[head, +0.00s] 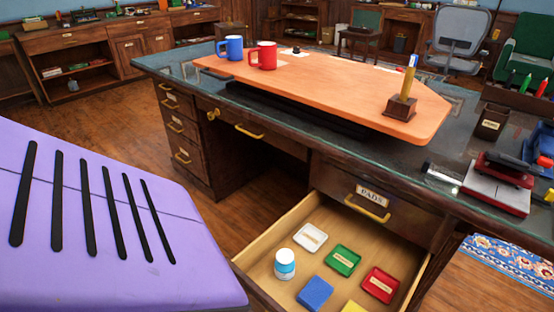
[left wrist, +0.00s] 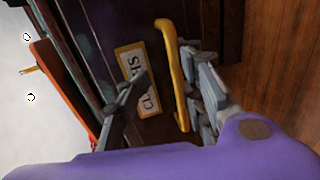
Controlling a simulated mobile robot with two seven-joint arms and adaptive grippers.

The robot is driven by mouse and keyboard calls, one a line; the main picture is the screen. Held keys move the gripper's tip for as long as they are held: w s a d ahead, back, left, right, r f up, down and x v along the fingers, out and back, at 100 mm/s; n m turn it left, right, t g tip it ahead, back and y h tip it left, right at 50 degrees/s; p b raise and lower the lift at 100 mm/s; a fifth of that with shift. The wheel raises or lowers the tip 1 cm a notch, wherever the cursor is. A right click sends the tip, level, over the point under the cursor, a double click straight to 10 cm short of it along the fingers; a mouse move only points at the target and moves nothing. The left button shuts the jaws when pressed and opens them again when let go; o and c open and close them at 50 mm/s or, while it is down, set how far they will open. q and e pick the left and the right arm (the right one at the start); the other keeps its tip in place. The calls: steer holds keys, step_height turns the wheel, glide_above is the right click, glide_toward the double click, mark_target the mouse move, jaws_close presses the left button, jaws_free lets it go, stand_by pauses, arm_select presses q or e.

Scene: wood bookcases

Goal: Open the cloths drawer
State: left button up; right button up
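In the left wrist view, a dark drawer front carries a framed label reading CLOTHS (left wrist: 131,66) and a yellow bar handle (left wrist: 173,72). The view is turned sideways. No gap shows around this drawer front, so it looks closed. My left gripper (left wrist: 165,105) has its grey fingers spread, one over the label and the other on the far side of the handle. The handle lies between them, nearer the right-hand finger; contact cannot be told. In the head view I cannot make out the CLOTHS label. My right gripper is in neither view.
An open drawer (head: 257,241) holding coloured pads and a small bottle (head: 285,263) juts out below the closed PADS drawer (head: 372,200). The desk bears an orange board (head: 340,85) with a blue mug (head: 230,48) and a red mug (head: 263,56). Bare floor lies left of the desk.

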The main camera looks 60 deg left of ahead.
arm_select(q)
steer(key=o, duration=0.9)
steer(key=r, duration=0.4)
steer(key=w+r, duration=0.1)
steer(key=r, duration=0.1)
steer(key=shift+w+a+r, duration=0.1)
steer(key=shift+a+r, duration=0.2)
steer(key=shift+o, duration=1.2)
steer(key=shift+s+r, duration=0.2)
steer(key=shift+r, duration=0.3)
steer(key=shift+s+r, duration=0.15)
steer(key=shift+r, duration=0.3)
steer(key=shift+o, duration=0.7)
steer(key=shift+s+r, duration=0.15)
steer(key=shift+s+d+r, duration=0.1)
steer(key=shift+s+d, duration=0.05)
steer(key=c, duration=1.3)
steer(key=shift+f, duration=0.25)
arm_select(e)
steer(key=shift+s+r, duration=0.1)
arm_select(q)
steer(key=shift+d, duration=0.15)
